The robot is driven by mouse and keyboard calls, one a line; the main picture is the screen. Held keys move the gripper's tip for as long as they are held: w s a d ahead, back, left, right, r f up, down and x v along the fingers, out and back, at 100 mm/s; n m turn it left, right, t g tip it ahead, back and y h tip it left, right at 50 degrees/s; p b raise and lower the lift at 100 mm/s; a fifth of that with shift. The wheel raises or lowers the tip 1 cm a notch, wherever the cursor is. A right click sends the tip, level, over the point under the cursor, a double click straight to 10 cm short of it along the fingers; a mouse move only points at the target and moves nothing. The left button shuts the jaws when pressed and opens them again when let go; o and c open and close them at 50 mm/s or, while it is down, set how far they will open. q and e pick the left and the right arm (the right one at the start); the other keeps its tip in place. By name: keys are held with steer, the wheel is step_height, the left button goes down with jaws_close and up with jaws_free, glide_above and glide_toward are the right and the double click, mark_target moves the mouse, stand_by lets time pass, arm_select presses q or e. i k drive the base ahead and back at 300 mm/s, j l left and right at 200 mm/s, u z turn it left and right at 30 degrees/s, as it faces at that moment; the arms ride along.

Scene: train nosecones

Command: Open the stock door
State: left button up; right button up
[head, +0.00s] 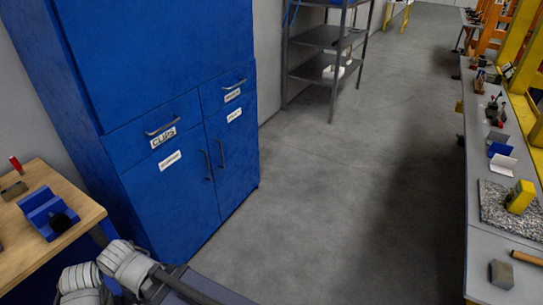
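A tall blue cabinet (150,60) stands at the left in the head view. Its lower part has a left door (170,205) and a right door (233,150), both shut, with upright handles side by side near the middle seam. Above them are a left drawer labelled CLIPS (163,138) and a right drawer (233,92), both shut. The small white labels on the doors are too small to read surely. White joints of my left arm show at the bottom left, in front of the cabinet's foot. Neither gripper's fingers show.
A wooden table (85,215) with a blue holder (47,212) stands left of the cabinet. Grey metal shelves (325,70) stand beyond it. A long workbench (480,235) with tools runs along the right. The grey floor (340,190) between is clear.

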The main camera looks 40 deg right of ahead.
mark_target(232, 133)
steer(key=z, duration=1.25)
steer(key=i+l+z, duration=0.25)
steer(key=i, duration=0.6)
steer(key=i+z, duration=0.3)
steer(key=i, duration=0.5)
